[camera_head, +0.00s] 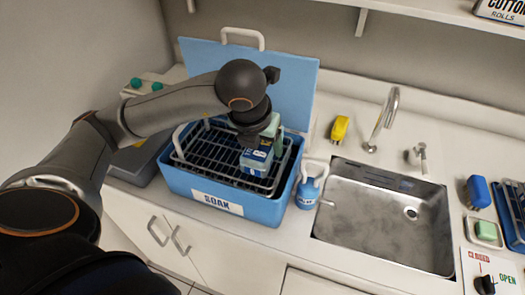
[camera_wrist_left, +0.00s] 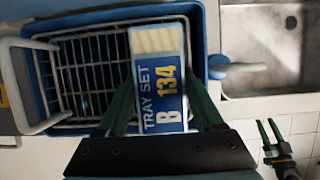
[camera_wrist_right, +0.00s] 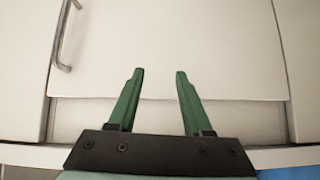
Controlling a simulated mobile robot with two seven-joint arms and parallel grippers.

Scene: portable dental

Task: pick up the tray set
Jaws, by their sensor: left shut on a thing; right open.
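The tray set (camera_head: 256,160) is a blue block with a pale top, in the wire rack of the blue SOAK tub (camera_head: 262,210). My left gripper (camera_head: 268,133) reaches down from above and is shut on it. In the left wrist view the tray set (camera_wrist_left: 165,92) shows its label "TRAY SET B 134" between the two green fingers of the left gripper (camera_wrist_left: 162,98). I cannot tell whether it touches the rack. My right gripper (camera_wrist_right: 159,73) is open and empty in front of white cabinet doors; it also shows in the left wrist view (camera_wrist_left: 268,122).
The tub's blue lid (camera_head: 290,85) stands raised behind it. Farther right are a sink (camera_head: 385,225), a faucet (camera_head: 385,115) and a yellow object (camera_head: 340,129). A shelf (camera_head: 430,12) hangs above.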

